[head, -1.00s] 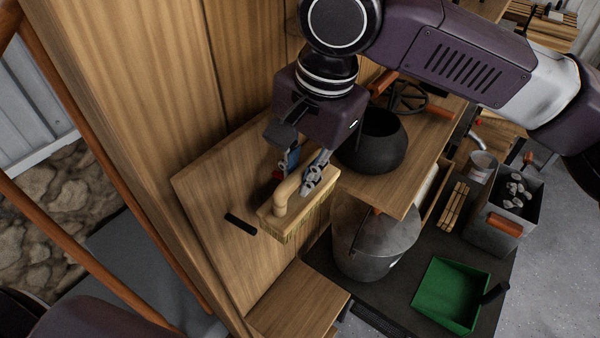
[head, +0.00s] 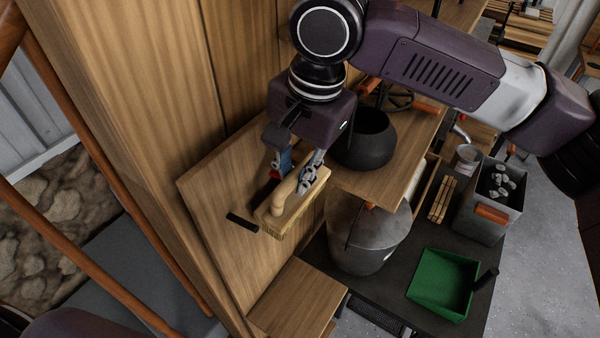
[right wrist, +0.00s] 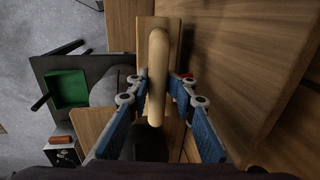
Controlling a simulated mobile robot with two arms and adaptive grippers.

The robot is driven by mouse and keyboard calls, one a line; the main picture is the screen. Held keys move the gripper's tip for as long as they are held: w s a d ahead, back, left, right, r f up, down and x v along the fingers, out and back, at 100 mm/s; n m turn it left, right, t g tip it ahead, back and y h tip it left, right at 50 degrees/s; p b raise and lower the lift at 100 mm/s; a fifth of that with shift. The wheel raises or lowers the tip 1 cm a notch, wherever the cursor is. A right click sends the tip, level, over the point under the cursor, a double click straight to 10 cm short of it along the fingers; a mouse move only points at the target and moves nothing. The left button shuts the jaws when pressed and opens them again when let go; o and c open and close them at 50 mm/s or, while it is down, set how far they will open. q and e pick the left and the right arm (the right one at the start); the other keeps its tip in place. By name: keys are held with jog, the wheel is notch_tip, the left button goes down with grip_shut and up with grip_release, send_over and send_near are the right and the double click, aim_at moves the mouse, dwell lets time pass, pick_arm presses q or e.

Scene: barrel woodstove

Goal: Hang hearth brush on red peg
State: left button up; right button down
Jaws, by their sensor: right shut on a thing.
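The hearth brush (head: 301,206) has a pale wooden block, a rounded wooden handle and straw bristles pointing down. My right gripper (head: 290,182) is shut on its handle and holds it close to the wooden panel. In the right wrist view the fingers (right wrist: 158,82) sit either side of the handle of the brush (right wrist: 157,45). A small red piece (head: 275,174), likely the red peg, shows beside the left finger, mostly hidden; it also shows in the right wrist view (right wrist: 185,75). I cannot tell whether the brush touches it. My left gripper is not in view.
A black peg (head: 241,221) sticks out of the wooden panel (head: 210,190), just left of the brush. A black pot (head: 366,145) stands on a shelf to the right, above a grey metal bucket (head: 365,240). A green dustpan (head: 442,284) lies lower right.

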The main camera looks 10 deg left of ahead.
jog(key=shift+s+a+f, duration=0.1)
jog(key=shift+a+f, duration=0.25)
jog(key=shift+f, duration=0.05)
jog(key=c, duration=2.1)
grip_release()
jog(key=o, duration=0.5)
jog(key=shift+w+a+f, duration=0.1)
jog(key=shift+w+a, duration=0.25)
jog(key=shift+a, duration=0.15)
jog(key=shift+s+d, duration=0.1)
jog(key=shift+d, duration=0.05)
jog(key=shift+r, duration=0.2)
